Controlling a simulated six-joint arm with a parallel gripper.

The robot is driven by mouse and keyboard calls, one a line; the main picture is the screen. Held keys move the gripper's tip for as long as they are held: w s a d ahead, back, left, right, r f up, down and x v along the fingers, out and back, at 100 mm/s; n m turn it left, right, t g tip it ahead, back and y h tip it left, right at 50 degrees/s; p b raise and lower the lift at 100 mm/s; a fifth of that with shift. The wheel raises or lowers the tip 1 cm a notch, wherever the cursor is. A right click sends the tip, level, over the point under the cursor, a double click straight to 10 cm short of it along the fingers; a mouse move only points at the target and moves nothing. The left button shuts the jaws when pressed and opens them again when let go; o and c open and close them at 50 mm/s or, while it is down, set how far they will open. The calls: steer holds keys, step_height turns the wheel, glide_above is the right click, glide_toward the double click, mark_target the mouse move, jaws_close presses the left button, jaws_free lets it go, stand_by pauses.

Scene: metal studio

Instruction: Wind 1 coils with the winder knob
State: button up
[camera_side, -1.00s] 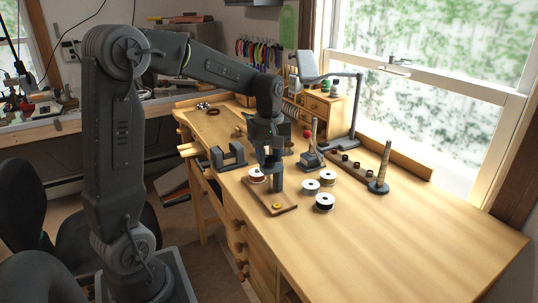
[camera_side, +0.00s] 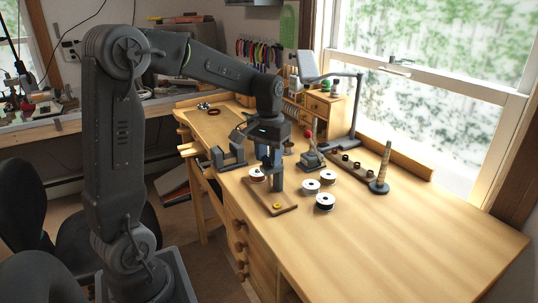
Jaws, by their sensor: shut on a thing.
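The winder (camera_side: 278,181) shows as a dark upright post on a small brown wooden base board (camera_side: 284,210) near the bench's front edge. A small yellow piece lies on the board. My gripper (camera_side: 267,165) points down at the top of the post, with its fingers low beside it. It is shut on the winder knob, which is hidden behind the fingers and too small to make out.
Several wire spools (camera_side: 325,202) stand just right of the board, one close behind it. A grey vise (camera_side: 229,156) is to the left. The bench's right side is clear.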

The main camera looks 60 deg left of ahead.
mark_target(269, 157)
steer(key=m, duration=1.2)
steer(key=shift+m, duration=0.4)
stand_by(0.3)
steer(key=o, duration=0.9)
step_height(269, 157, up, 14)
steer(key=shift+f, duration=0.1)
stand_by(0.4)
